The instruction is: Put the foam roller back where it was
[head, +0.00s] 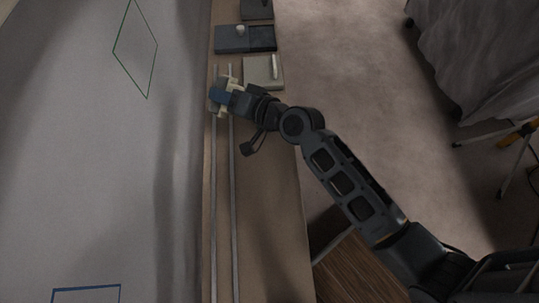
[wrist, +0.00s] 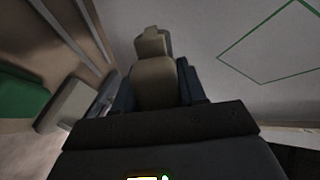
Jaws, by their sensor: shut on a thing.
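My gripper (head: 219,95) is over the left part of the long brown bench, above the rails. Its dark blue fingers close on both sides of a beige thing, which I take to be the foam roller. In the wrist view the foam roller (wrist: 155,82) sits between the fingers, with a wide body and a narrower stepped end pointing away. In the head view cream parts of it show on both sides of the fingers. Its lower part is hidden by the gripper. I cannot tell whether it touches the bench or rails.
Two thin rails (head: 213,200) run along the bench (head: 265,215). A pale tray (head: 256,80) with a white cylinder, a dark blue tray (head: 262,38) and another dark tray (head: 257,12) line its far end. A large grey panel (head: 90,180) lies left; open floor lies right.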

